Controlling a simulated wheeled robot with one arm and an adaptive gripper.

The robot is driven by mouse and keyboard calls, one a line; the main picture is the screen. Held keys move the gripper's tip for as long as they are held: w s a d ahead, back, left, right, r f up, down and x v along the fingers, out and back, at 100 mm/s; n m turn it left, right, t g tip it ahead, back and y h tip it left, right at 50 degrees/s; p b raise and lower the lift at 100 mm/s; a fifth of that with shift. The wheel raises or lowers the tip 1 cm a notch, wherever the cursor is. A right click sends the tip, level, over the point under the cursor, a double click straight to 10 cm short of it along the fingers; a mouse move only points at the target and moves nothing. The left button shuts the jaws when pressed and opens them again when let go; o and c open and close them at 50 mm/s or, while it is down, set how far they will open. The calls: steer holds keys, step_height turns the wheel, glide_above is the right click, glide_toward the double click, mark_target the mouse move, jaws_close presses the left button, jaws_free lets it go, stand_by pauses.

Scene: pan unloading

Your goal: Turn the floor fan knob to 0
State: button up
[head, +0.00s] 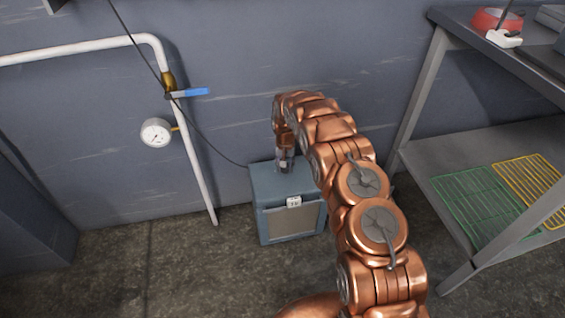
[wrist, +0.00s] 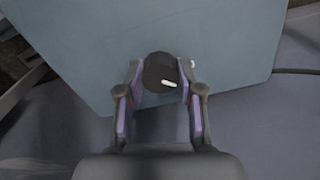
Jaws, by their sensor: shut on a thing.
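The floor fan (head: 291,222) is a blue-grey box with a front grille, standing on the floor against the wall in the head view. A small white label with unreadable marks is on its front edge. In the wrist view its flat top (wrist: 215,45) fills the upper part. The round dark knob (wrist: 157,72) on that top has a white pointer line toward the lower right, and another small white mark is beside its right edge. My gripper (wrist: 160,88) points down at the top and its two fingers are shut on the knob's sides. In the head view my gripper (head: 285,165) hides the knob.
A white pipe with a blue-handled valve (head: 190,93) and a gauge (head: 157,132) is on the wall at left. A dark cable runs down to the fan. A metal shelf table (head: 440,165) stands at right, with green and yellow racks (head: 485,204) on its lower shelf.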

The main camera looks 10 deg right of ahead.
steer(key=shift+w+d+r+n+p, duration=0.1)
steer(key=shift+n+p, duration=0.3)
steer(key=shift+n, duration=0.35)
steer(key=shift+w+d+r+n+p, duration=0.1)
steer(key=shift+n+p, duration=0.25)
steer(key=shift+n, duration=0.4)
steer(key=o, duration=0.8)
steer(key=shift+f, duration=0.1)
steer(key=o, duration=0.4)
steer(key=shift+a, duration=0.1)
steer(key=shift+c, duration=0.2)
steer(key=shift+s, duration=0.1)
step_height(320, 180, up, 12)
